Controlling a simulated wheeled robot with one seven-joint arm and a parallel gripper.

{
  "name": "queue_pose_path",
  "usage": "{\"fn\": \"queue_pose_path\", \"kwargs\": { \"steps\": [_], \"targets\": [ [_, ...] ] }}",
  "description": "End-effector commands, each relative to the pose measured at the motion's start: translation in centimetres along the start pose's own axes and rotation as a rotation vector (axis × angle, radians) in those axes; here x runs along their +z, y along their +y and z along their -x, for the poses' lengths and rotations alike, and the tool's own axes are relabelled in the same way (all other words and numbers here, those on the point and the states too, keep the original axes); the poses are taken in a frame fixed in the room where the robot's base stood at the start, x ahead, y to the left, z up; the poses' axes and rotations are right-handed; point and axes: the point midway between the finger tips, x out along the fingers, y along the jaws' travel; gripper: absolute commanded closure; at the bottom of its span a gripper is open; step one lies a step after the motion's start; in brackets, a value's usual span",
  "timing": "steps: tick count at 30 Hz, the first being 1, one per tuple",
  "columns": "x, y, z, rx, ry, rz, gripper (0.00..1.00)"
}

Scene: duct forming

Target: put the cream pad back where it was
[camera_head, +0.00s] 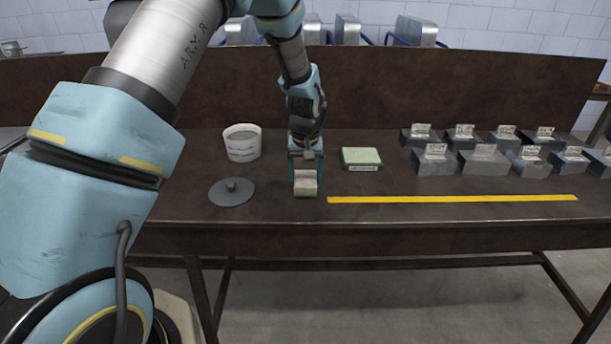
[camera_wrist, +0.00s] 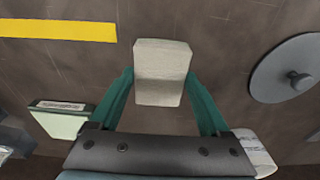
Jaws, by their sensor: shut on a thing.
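The cream pad (camera_head: 306,185) is between the fingers of my gripper (camera_head: 305,172) over the front part of the dark bench, just left of the yellow strip's end. In the wrist view the cream pad (camera_wrist: 161,75) sits between the green fingertips (camera_wrist: 160,85), which are shut on its sides. I cannot tell whether the pad touches the bench or hangs slightly above it. A green-topped block (camera_head: 361,158) with a label on its front lies right of my gripper; it also shows in the wrist view (camera_wrist: 60,122).
A white tub (camera_head: 242,143) stands back left, with a grey round lid (camera_head: 231,192) with a knob in front of it. A yellow strip (camera_head: 450,199) runs along the front edge. Several labelled metal blocks (camera_head: 484,161) fill the right side. A raised back panel (camera_head: 430,95) closes the rear.

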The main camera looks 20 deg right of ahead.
Motion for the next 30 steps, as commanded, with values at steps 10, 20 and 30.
{"fn": "queue_pose_path", "kwargs": {
  "steps": [10,20,30],
  "targets": [
    [0.1,0.0,-0.8,0.0,0.001,0.0,0.8],
    [0.1,0.0,-0.9,0.0,0.001,0.001,0.0],
    [0.0,0.1,0.5,0.002,0.004,0.001,0.0]
  ]
}}
